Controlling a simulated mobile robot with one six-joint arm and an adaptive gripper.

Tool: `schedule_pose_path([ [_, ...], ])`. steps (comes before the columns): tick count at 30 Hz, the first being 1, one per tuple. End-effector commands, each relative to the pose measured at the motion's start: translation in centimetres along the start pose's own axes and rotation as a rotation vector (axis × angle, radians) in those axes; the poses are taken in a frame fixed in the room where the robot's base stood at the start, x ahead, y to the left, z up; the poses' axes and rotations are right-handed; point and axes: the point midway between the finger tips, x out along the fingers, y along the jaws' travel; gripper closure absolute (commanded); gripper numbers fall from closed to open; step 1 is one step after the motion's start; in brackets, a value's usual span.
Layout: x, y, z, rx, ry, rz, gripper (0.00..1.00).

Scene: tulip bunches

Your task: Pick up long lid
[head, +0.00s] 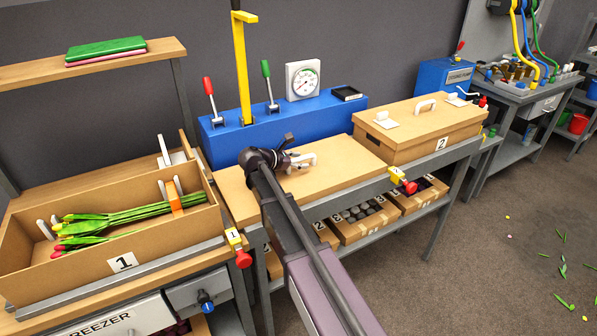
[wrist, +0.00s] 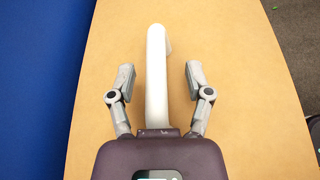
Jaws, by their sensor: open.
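The long lid (head: 335,176) looks like a flat tan board lying on the bench between box 1 and box 2. Its white handle (head: 303,161) stands up near the middle, beside my gripper (head: 290,158). In the wrist view, my gripper (wrist: 158,76) is open, with one finger on each side of the white handle (wrist: 157,60). Gaps show between both fingers and the handle. The tan lid surface (wrist: 225,70) fills most of that view. My arm hides part of the lid in the head view.
Open box 1 (head: 160,252) holds tulips on the left. Closed box 2 (head: 440,142) stands to the right. A blue console (head: 240,138) with levers and a gauge (head: 303,80) runs behind the lid. A yellow post (head: 242,70) rises there.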

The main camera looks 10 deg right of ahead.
Motion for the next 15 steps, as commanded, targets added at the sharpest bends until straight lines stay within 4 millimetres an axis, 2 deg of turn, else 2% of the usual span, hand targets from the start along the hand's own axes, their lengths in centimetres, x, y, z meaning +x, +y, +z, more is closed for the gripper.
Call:
schedule_pose_path([
  [3,-0.02,0.00,-0.01,0.000,0.000,0.000,0.35],
  [4,-0.02,0.00,-0.01,0.000,0.000,0.000,0.41],
  [10,-0.02,-0.01,-0.01,0.000,0.000,0.000,1.00],
  [15,-0.01,-0.02,0.00,0.000,0.000,0.000,1.00],
])
